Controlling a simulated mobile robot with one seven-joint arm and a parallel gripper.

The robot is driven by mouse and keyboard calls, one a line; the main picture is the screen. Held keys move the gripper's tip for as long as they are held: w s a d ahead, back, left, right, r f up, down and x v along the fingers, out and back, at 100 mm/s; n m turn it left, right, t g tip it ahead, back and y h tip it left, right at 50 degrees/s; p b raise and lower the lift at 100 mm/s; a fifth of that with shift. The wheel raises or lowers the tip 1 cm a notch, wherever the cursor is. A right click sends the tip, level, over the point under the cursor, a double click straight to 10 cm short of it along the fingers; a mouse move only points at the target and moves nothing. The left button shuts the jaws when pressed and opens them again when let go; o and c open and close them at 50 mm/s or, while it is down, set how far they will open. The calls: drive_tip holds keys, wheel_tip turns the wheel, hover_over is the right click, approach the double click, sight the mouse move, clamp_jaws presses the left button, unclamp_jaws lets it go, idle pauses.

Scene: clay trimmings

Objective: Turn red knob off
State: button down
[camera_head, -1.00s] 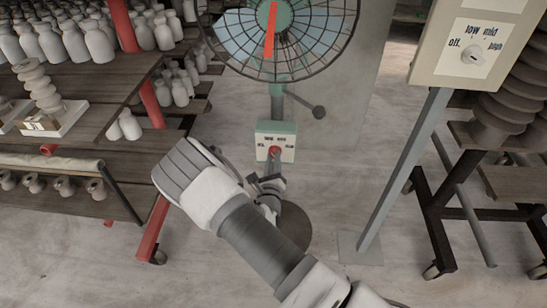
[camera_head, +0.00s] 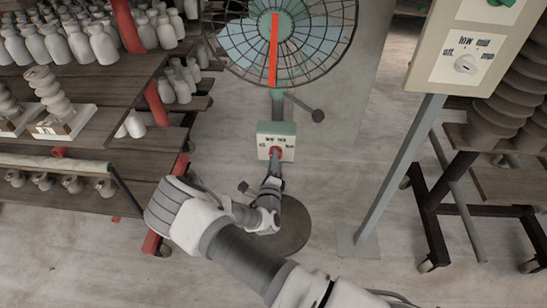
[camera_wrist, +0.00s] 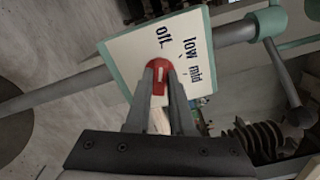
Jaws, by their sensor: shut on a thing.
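The red knob (camera_head: 276,151) sits on the pale front of a small green-edged control box (camera_head: 263,142) on the fan's stand. In the wrist view the red knob (camera_wrist: 159,64) is between my two fingertips, and the panel (camera_wrist: 128,50) carries the words off, low and mid. My gripper (camera_wrist: 159,78) is shut on the knob, one finger on each side. In the head view my gripper (camera_head: 275,166) reaches up to the knob from below and hides its lower part. The fingers cover part of the knob, so its exact setting is hard to read.
The caged fan (camera_head: 275,40) stands above the box. A second panel with a white knob (camera_head: 466,64) stands on a grey post at the right. Shelves with pale bottles (camera_head: 104,45) fill the left, and a dark wheeled rack (camera_head: 430,215) stands at the right.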

idle(0.3)
drive_tip(key=c, duration=0.8)
unclamp_jaws()
drive_tip(key=shift+s, duration=0.15)
